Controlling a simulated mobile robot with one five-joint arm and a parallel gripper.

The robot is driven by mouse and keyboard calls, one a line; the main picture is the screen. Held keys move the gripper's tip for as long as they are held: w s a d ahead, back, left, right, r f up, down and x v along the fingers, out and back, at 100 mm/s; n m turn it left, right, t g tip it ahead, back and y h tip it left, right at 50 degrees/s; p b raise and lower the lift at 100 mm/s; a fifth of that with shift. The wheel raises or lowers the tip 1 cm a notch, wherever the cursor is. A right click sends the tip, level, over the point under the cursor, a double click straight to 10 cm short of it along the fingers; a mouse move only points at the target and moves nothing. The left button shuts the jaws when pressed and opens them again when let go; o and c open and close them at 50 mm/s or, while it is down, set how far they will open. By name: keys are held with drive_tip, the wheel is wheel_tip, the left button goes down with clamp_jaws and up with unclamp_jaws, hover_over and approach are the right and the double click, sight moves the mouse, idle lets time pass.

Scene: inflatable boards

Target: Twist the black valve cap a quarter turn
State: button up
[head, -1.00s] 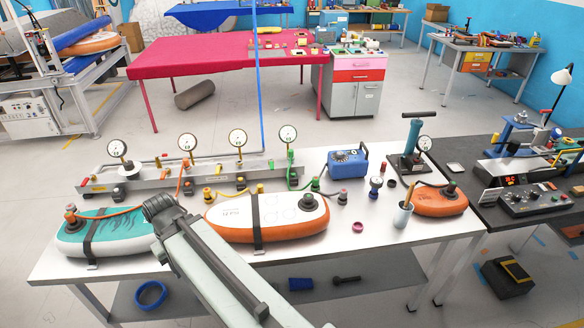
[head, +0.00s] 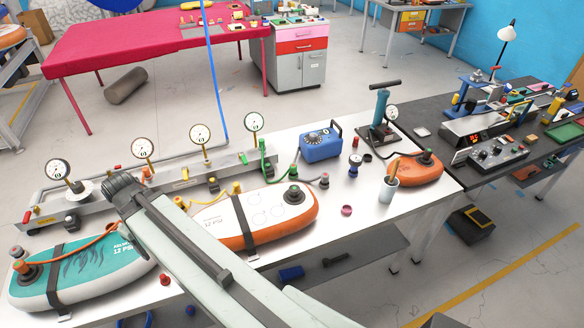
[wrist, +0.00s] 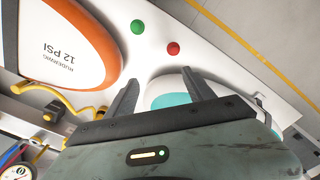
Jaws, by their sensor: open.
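My gripper (wrist: 163,92) is open and empty in the wrist view, with part of a teal and white board (wrist: 168,101) showing beyond the fingers. In the head view my arm reaches between the teal board (head: 95,262) and the white and orange board (head: 268,212); the fingertips are hidden there. I cannot tell for sure which part is the black valve cap. No black cap shows between the fingers.
A manifold rail (head: 180,180) with several gauges runs along the back of the white table. A blue pump box (head: 321,146), a cup (head: 389,182) and a pink ring (head: 347,210) stand to the right. Loose green (wrist: 137,26) and red (wrist: 173,48) caps lie near my gripper.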

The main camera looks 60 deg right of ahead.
drive_tip(key=s+d+r+n+p, duration=0.1)
drive_tip(key=d, duration=0.8)
drive_tip(key=s+d+r+n+p, duration=0.1)
drive_tip(key=s+d+r+n, duration=0.1)
drive_tip(key=d, duration=0.6)
wheel_tip(320, 180, up, 3)
drive_tip(key=n+p, duration=0.3)
drive_tip(key=n, duration=0.3)
hover_over(295, 188)
drive_tip(key=shift+a, duration=0.1)
wheel_tip(295, 188, down, 8)
drive_tip(key=b, duration=0.8)
drive_tip(key=shift+r, duration=0.1)
clamp_jaws()
drive_tip(key=n, duration=0.5)
